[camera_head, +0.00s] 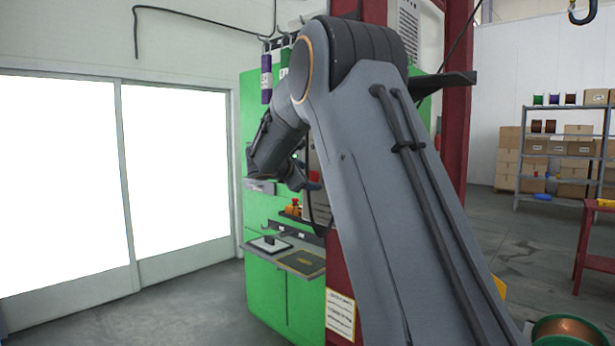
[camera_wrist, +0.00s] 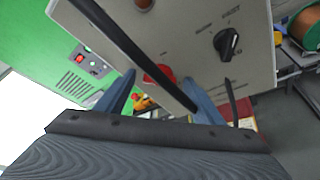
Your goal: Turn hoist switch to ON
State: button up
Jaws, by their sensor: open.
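The hoist switch (camera_wrist: 228,42) is a black rotary knob on a light grey control panel (camera_wrist: 190,25), seen in the upper right of the wrist view. Small lettering surrounds the knob, but it is too blurred to read which position it points to. My gripper (camera_wrist: 163,82) is open, its two blue fingers apart at the lower middle of the wrist view. The knob lies beyond and to the right of the fingers, not between them. In the head view my arm hides the panel's face and most of my gripper (camera_head: 303,178).
A red button (camera_wrist: 160,74) shows near the fingers on the panel. A black cable (camera_wrist: 125,45) crosses diagonally in front of it. A green cabinet (camera_head: 265,290) with a shelf (camera_head: 300,263) stands below. A red column (camera_head: 455,110) rises beside my arm.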

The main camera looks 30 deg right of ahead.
jog(key=c, duration=1.1)
jog(key=shift+o, duration=0.3)
jog(key=b, duration=0.4)
jog(key=shift+f+m+t+b, duration=0.3)
jog(key=shift+m+t+b, duration=0.05)
jog(key=shift+m+t, duration=0.05)
jog(key=b, duration=0.3)
jog(key=shift+f+m, duration=0.1)
jog(key=shift+m, duration=0.2)
jog(key=m+t+b, duration=0.1)
jog(key=b, duration=0.6)
jog(key=m+b, duration=0.2)
jog(key=b, duration=0.5)
jog(key=shift+s+f+t+b, duration=0.1)
jog(key=shift+f+t+b, duration=0.2)
jog(key=shift+t, duration=0.1)
jog(key=m+h+b, duration=0.1)
jog(key=m+b, duration=0.3)
jog(key=b, duration=0.7)
jog(key=m+t+h+b, duration=0.1)
jog(key=m+b, duration=0.3)
jog(key=b, duration=0.7)
jog(key=f+m+h+b, duration=0.1)
jog(key=m+b, duration=0.3)
jog(key=b, duration=0.8)
jog(key=shift+w+h, duration=0.2)
jog(key=shift+h, duration=0.7)
jog(key=shift+r+m+b, duration=0.1)
jog(key=shift+m+b, duration=0.35)
jog(key=shift+m, duration=0.05)
